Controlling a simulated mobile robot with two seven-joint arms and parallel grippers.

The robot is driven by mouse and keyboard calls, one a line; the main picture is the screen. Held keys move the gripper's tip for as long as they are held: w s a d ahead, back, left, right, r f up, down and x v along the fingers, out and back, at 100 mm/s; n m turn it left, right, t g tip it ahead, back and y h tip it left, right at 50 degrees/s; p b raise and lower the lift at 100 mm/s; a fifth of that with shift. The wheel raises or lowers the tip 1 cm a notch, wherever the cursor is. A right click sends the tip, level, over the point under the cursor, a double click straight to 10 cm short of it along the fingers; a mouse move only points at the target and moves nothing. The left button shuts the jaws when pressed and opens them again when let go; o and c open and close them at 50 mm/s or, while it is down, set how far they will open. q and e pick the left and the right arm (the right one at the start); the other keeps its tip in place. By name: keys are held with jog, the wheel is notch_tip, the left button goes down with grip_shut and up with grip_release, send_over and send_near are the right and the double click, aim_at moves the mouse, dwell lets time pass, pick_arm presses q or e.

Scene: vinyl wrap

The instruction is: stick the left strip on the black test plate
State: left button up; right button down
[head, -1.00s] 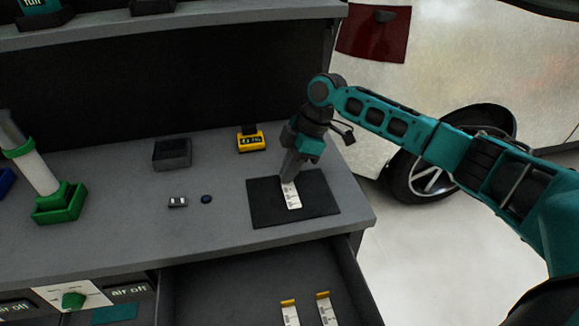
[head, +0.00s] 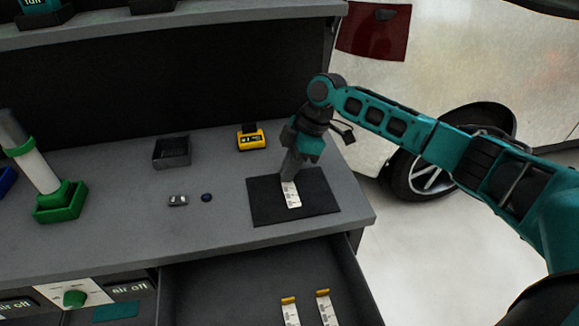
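The black test plate (head: 315,190) lies flat on the right part of the grey bench top. A white strip with small dark print (head: 292,198) lies over the middle of the plate. My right gripper (head: 288,177) points down over the plate, its fingertips at the strip's far end. The fingers hide that end, and I cannot tell whether they are closed on it. Two more white strips with yellow ends, one on the left (head: 290,312) and one on the right (head: 326,308), lie in the open drawer. My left gripper is not in view.
The open drawer (head: 225,290) juts out below the bench. A yellow device (head: 250,138), a dark open box (head: 172,153), a small grey item (head: 178,200), a dark blue disc (head: 207,197) and a green holder (head: 60,205) stand left of the plate. A car is at the right.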

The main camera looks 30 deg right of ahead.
jog(key=shift+s+f, duration=0.1)
jog(key=shift+f, duration=0.05)
dwell(1.0)
jog(key=c, duration=1.2)
grip_release()
jog(key=shift+c, duration=0.2)
jog(key=w+p+v, duration=0.1)
jog(key=v, duration=1.2)
jog(key=shift+s, duration=0.45)
jog(key=shift+s+a, duration=0.1)
